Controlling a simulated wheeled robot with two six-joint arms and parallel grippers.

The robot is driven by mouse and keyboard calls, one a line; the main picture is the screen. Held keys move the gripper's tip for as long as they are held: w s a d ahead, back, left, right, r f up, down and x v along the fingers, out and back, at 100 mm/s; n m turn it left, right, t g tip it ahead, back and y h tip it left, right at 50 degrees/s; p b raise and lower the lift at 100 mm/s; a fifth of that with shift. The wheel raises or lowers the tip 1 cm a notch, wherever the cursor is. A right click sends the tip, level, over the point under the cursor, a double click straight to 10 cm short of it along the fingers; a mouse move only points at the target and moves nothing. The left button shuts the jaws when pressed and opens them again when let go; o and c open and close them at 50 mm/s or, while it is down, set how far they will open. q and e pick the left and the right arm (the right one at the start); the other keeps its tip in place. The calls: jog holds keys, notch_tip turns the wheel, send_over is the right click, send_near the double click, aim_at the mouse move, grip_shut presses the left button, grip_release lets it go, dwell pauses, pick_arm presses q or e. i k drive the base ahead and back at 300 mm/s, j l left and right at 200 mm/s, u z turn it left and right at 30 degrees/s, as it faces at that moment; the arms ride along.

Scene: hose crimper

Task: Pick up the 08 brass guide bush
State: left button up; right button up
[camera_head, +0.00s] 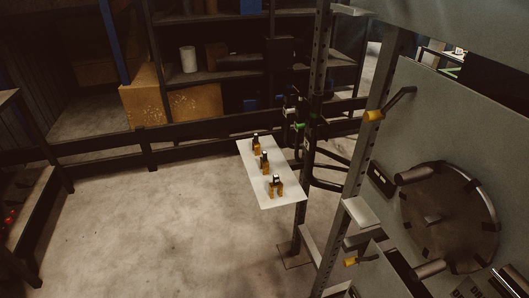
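A pale flat shelf plate (256,185) juts out in the middle of the view, beside a dark perforated post. Three small brass-coloured and black pieces stand on it in a row: a far one (255,144), a middle one (264,162) and a near one (276,187). The near one looks wider, with two brass legs. They are too small for me to read any 08 marking or tell which one is the guide bush. Neither of my grippers is in view.
A grey machine (433,125) with a round dark die head (450,217) fills the right side. Dark shelving (225,75) with cardboard boxes (140,95) and a white roll (188,59) stands behind a low rail. The concrete floor (150,220) at left is clear.

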aim_at(263, 161)
jog(key=i+j+z, duration=0.15)
jog(key=i+j, duration=0.2)
jog(key=i+j+z, duration=0.15)
jog(key=i+j, duration=0.2)
jog(key=j, duration=0.15)
jog(key=i+j+z, duration=0.2)
jog(key=i+j, duration=0.15)
jog(key=j, duration=0.1)
